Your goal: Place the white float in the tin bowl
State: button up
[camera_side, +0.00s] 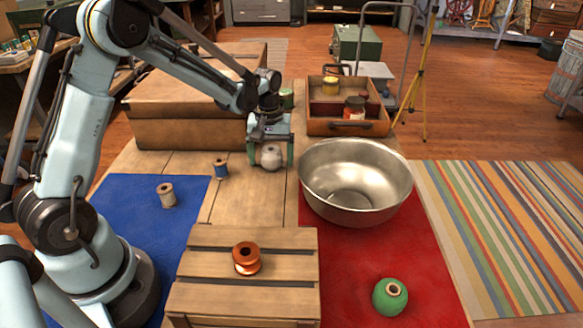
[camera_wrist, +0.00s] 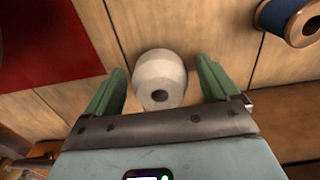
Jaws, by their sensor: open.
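The white float (camera_side: 271,157) is a small rounded white thing standing on the wooden table, and it also shows in the wrist view (camera_wrist: 160,78) with a dark hole in its end. My gripper (camera_side: 270,155) is open, with its green fingers on either side of the float; in the wrist view the fingertips (camera_wrist: 160,75) flank it with gaps left and right. The tin bowl (camera_side: 355,180) is wide, silvery and empty, and stands on the red cloth to the right of my gripper.
A wooden tray with cans (camera_side: 347,128) stands behind the bowl, and a large wooden box (camera_side: 180,120) is behind left. A blue spool (camera_side: 221,169), a pale spool (camera_side: 166,195), an orange spool (camera_side: 246,258) on a slatted crate (camera_side: 210,293) and a green float (camera_side: 390,297) stand around.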

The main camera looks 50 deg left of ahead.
jog(key=shift+f, duration=0.25)
jog(key=c, duration=1.2)
